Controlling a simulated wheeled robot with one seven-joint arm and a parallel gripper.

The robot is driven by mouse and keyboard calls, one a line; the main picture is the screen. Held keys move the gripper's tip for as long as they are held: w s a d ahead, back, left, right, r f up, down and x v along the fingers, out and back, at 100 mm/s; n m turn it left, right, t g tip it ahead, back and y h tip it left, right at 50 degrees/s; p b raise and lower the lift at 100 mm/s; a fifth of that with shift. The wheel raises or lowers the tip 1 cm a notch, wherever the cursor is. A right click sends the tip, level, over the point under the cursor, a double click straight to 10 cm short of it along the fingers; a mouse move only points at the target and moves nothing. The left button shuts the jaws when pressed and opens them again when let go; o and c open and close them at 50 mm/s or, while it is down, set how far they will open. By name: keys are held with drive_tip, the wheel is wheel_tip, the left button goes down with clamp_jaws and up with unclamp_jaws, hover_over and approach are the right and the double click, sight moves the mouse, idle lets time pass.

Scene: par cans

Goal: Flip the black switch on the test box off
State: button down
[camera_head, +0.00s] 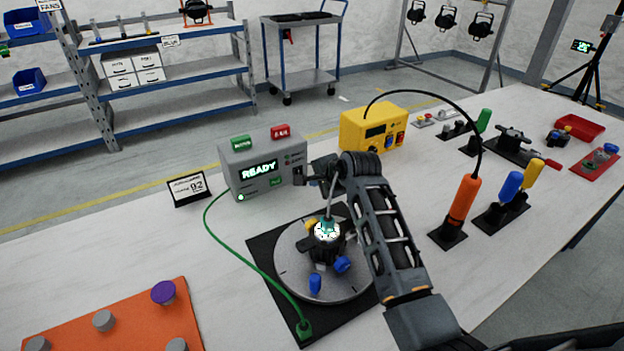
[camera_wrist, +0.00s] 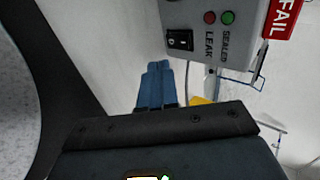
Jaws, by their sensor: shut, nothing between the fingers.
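The grey test box (camera_head: 262,165) stands on the bench with a lit READY screen. In the wrist view, its front face (camera_wrist: 206,52) carries the black rocker switch (camera_wrist: 180,40), next to lamps marked LEAK and SEALED. I cannot tell for sure which way the rocker is tipped. My gripper (camera_wrist: 158,64) is shut and empty, with its blue fingertips together. The tips point toward the box face, just short of the switch and slightly to its left in the wrist view. In the head view, my gripper (camera_head: 316,178) is at the box's right end and partly hides it.
A round turntable (camera_head: 290,266) with a small fixture stands in front of the box, under my arm. A green cable runs from the box to its mat. A yellow box (camera_head: 366,130) stands behind my wrist. An orange tool (camera_head: 462,200) and coloured handles stand to the right.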

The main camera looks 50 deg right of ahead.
drive_tip(key=v, duration=0.8)
drive_tip(key=shift+r, duration=0.25)
